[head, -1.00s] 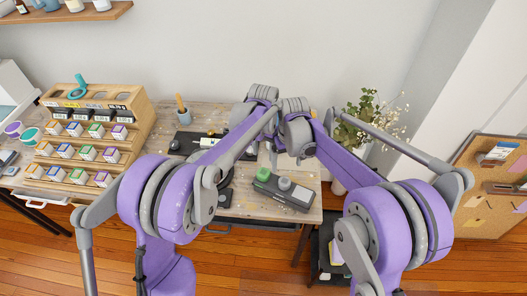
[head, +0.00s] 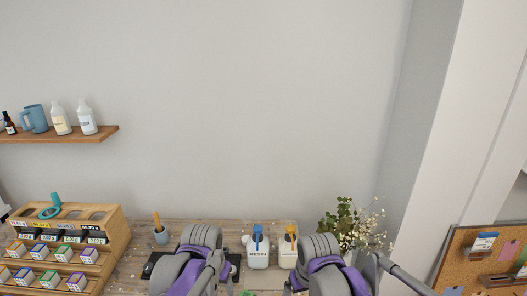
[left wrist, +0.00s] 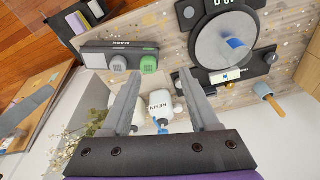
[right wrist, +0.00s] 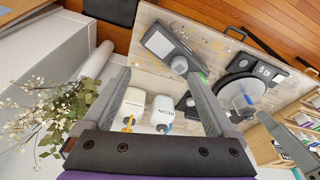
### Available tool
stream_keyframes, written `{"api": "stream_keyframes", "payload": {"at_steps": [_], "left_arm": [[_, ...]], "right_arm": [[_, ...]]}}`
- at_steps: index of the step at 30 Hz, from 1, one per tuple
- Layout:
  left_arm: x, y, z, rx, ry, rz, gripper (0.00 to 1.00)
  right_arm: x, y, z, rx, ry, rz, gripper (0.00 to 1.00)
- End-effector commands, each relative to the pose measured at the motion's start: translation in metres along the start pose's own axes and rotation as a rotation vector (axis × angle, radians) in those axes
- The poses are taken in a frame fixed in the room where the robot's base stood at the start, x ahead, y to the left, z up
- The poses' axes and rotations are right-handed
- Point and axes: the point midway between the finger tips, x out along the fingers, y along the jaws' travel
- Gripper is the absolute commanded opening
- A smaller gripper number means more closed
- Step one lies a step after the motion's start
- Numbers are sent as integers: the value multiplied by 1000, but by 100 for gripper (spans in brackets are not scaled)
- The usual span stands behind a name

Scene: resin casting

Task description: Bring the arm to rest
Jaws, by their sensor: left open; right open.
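In the head view both my arms rise from the bottom edge, and their joints hide the fingertips. In the left wrist view my left gripper (left wrist: 160,100) is open, its two fingers wide apart with nothing held between them. In the right wrist view my right gripper (right wrist: 160,98) is also open and empty. A white resin bottle with a blue top (head: 257,250) and a white bottle with a yellow top (head: 287,248) stand at the back of the workbench. In both wrist views the bottles lie beyond the fingers, apart from them.
A wooden rack (head: 115,235) with small boxes stands at left, beside a cup with a brush (head: 161,234). A leafy plant (head: 345,225) is at right near a corkboard (head: 485,262). A shelf (head: 70,136) hangs at upper left. The wall above the bench is clear.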

Motion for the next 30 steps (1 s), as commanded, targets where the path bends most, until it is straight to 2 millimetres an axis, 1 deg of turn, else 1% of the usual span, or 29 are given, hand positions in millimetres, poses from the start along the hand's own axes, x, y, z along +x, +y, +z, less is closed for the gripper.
{"api": "stream_keyframes", "payload": {"at_steps": [1, 5, 6, 8, 9, 12, 15, 18, 21, 30], "left_arm": [[-9, -4, 20, -23, 29, -7, 61], [-23, -11, 63, -79, 110, -23, 61], [-26, -12, 77, -96, 134, -27, 61], [-28, -14, 97, -121, 171, -35, 61], [-28, -15, 110, -138, 194, -40, 61], [-25, -16, 139, -174, 248, -50, 61], [-20, -17, 160, -202, 292, -59, 61], [-15, -17, 174, -219, 320, -64, 61], [-12, -17, 180, -229, 334, -67, 61], [-12, -17, 180, -230, 337, -67, 61]], "right_arm": [[-9, 7, 19, 25, 29, 6, 91], [-24, 20, 58, 82, 110, 23, 91], [-27, 23, 71, 99, 134, 28, 91], [-29, 27, 90, 125, 171, 37, 91], [-30, 30, 102, 142, 194, 43, 91], [-29, 34, 129, 179, 248, 56, 91], [-25, 37, 149, 207, 291, 67, 91], [-22, 38, 161, 225, 319, 74, 91], [-20, 39, 166, 234, 333, 78, 91], [-20, 39, 167, 235, 336, 78, 91]]}}
